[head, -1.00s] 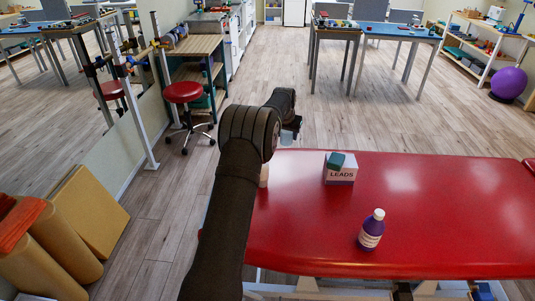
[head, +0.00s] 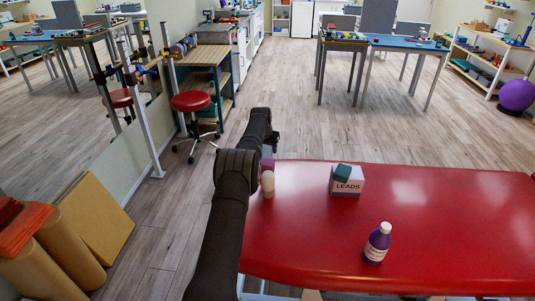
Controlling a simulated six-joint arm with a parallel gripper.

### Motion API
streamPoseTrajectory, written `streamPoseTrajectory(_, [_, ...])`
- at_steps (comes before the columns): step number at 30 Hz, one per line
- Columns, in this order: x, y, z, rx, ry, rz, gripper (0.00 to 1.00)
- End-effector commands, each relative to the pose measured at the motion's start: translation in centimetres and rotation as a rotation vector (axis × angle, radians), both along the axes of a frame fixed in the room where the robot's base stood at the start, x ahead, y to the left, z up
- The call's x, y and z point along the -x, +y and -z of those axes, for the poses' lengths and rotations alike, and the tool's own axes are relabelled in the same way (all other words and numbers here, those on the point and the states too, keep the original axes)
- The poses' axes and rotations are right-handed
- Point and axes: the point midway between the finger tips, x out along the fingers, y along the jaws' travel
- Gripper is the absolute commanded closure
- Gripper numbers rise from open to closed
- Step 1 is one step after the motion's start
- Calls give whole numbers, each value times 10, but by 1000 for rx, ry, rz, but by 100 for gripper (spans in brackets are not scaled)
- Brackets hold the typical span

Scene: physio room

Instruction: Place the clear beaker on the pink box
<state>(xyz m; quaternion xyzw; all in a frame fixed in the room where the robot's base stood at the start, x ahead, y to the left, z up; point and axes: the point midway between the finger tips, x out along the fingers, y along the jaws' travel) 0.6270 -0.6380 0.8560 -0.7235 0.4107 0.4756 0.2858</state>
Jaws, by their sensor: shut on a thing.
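My gripper (head: 271,140) is at the far end of my dark arm, beyond the red couch's back left corner, and is mostly hidden by the arm. It is shut on what looks like the clear beaker (head: 267,151); only a small pale part of it shows under the gripper. A small mauve-pink thing (head: 267,164), probably the pink box, stands on the couch's left end just below the gripper in the picture. My arm hides part of it. I cannot tell whether the beaker touches it.
On the red couch (head: 440,225), a cream bottle (head: 268,184) stands beside my arm. A white LEADS box (head: 347,184) bears a teal block (head: 342,172). A purple bottle (head: 378,243) stands nearer the front. The couch's right side is clear. A red stool (head: 191,101) stands on the floor.

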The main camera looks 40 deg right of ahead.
Motion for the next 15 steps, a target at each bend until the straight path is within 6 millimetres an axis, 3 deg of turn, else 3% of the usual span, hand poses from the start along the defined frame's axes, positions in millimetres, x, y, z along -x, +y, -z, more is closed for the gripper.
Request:
streamPoseTrajectory(3, [1,1,21,-2,2,0,76])
streamPoseTrajectory(6, [0,0,29,0,0,0,76])
streamPoseTrajectory(15, [1,0,32,-1,0,0,76])
